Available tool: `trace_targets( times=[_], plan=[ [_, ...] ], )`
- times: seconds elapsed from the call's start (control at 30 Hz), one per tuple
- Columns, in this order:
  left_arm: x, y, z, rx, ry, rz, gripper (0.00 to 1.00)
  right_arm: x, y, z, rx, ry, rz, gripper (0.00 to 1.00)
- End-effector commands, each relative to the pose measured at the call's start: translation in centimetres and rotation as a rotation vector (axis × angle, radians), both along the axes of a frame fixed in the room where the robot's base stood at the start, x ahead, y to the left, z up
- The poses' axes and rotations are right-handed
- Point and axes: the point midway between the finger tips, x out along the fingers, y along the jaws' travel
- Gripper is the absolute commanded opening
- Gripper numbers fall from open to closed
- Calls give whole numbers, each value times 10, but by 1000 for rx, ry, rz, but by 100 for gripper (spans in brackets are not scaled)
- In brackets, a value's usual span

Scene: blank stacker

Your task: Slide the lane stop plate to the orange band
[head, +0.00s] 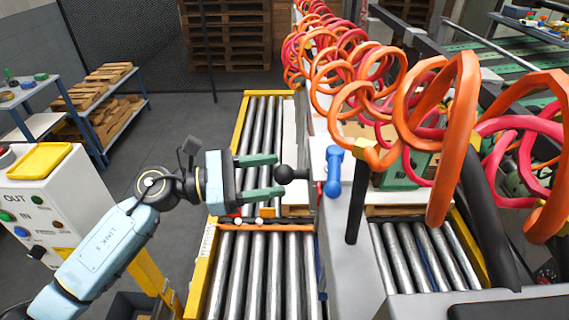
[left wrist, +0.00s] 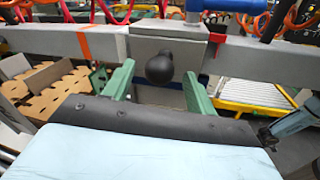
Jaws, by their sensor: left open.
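The lane stop plate shows in the left wrist view as a grey block (left wrist: 145,44) on a long grey rail (left wrist: 255,57), with a round black knob (left wrist: 159,67) facing me. The orange band (left wrist: 84,42) crosses the rail to the left of the block, with bare rail between them. In the head view I cannot make out the band. My left gripper (head: 279,176) is open, its two green fingers pointing at the black knob (head: 284,174). In the left wrist view the fingers stand on either side of the knob, apart from it. My right gripper is not in view.
A red piece (left wrist: 216,38) sits at the block's right edge. Roller conveyors (head: 262,270) run below my left arm. Orange and red coiled hoses (head: 435,130) hang over the right side. A blue handle (head: 333,170) stands close beyond the knob. A white control box (head: 50,200) stands left.

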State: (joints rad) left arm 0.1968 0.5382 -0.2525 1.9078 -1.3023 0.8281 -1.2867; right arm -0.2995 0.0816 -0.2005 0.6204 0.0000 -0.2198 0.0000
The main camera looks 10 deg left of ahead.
Motion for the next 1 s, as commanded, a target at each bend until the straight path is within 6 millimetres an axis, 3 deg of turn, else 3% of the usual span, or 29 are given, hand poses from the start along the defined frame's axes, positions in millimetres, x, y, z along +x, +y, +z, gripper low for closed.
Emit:
trace_targets(
  times=[0.2,0.6,1.0],
  plan=[
    [11,-26,1,-1,0,1,56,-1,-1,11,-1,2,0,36],
    [14,-33,0,-1,1,1,56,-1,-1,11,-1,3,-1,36],
    [14,-32,0,-1,1,1,4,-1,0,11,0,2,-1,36]
  ],
)
